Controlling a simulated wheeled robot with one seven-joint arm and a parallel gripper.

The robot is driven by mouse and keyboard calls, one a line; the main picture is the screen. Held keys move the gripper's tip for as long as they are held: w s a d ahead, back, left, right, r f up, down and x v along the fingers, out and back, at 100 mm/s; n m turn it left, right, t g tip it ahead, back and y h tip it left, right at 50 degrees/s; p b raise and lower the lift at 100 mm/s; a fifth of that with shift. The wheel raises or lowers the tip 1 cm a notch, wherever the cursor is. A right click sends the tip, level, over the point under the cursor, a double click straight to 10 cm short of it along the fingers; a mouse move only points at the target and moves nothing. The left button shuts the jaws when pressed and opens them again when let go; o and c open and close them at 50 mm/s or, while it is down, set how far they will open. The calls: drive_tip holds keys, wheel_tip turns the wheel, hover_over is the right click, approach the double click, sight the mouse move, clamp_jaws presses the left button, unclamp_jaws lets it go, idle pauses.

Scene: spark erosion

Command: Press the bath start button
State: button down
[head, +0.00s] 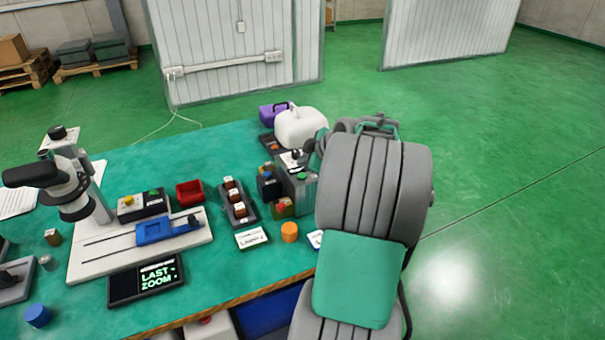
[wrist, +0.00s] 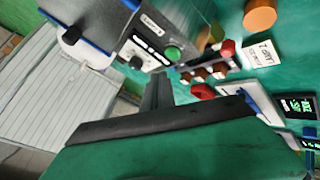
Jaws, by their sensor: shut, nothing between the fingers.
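A round green button (wrist: 172,53) sits on the panel of a grey control box (wrist: 150,28) in the wrist view. A black knob and a small dark display are beside it. The box (head: 300,190) also shows in the head view at the right of the table, with the green button (head: 301,176) on top, partly behind my arm. My gripper (wrist: 157,92) is shut and empty. Its dark fingers point toward the box and appear just below the green button in the wrist view. I cannot tell the exact gap. My arm hides much of the gripper in the head view.
A white jug (head: 300,126) and purple case (head: 273,112) stand behind the box. An orange cylinder (head: 289,232) and a rack of brown-topped items (head: 238,208) are near it. A microscope stand (head: 70,180) is at left. Bare green tabletop lies behind the red tray (head: 189,192).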

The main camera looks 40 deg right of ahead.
sight(304, 177)
drive_tip(key=shift+r+p, duration=0.6)
drive_tip(key=shift+r, duration=1.2)
